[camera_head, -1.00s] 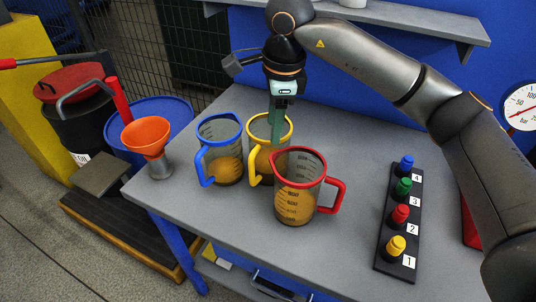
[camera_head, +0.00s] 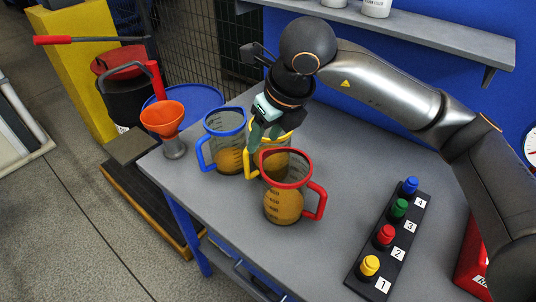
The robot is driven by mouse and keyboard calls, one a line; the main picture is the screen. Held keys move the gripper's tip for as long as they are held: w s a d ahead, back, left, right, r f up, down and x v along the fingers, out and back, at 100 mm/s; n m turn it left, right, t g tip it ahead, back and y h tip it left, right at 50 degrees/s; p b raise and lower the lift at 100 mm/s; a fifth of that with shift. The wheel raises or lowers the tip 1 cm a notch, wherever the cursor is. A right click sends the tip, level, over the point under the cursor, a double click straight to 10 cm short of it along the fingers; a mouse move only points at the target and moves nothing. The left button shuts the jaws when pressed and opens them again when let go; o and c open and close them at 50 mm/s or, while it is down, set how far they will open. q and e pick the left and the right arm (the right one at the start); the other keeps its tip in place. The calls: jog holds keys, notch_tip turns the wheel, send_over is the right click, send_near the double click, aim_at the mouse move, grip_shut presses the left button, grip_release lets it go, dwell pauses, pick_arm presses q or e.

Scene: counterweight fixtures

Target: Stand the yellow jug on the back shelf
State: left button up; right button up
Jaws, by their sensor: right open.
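The yellow jug (camera_head: 249,163), clear with a yellow rim and handle and amber liquid inside, stands upright on the grey bench between the blue jug (camera_head: 227,155) and the red jug (camera_head: 285,200). The red jug hides its lower front. My right gripper (camera_head: 262,138) is open, pointing down and tilted, with its fingers at the yellow jug's rim on the handle side. I cannot tell whether they touch it. The grey back shelf (camera_head: 430,36) runs along the blue wall behind the bench. My left gripper is not in view.
White containers (camera_head: 377,8) stand on the shelf. An orange funnel (camera_head: 163,118) stands at the bench's left edge. A strip of coloured knobs (camera_head: 390,235) lies at right, near a red box (camera_head: 472,262). The bench between the red jug and the strip is clear.

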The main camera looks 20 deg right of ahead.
aim_at(248, 162)
jog(key=x, duration=0.4)
jog(key=p+x, duration=0.1)
jog(key=x, duration=0.3)
jog(key=a+x, duration=0.1)
jog(key=x, duration=0.3)
jog(key=shift+w+r+p, duration=0.1)
jog(key=shift+r+p, duration=0.05)
jog(key=shift+p, duration=0.25)
jog(key=shift+w+f, duration=0.1)
jog(key=shift+f, duration=0.2)
jog(key=shift+c, duration=0.4)
grip_shut()
jog(key=shift+r, duration=0.15)
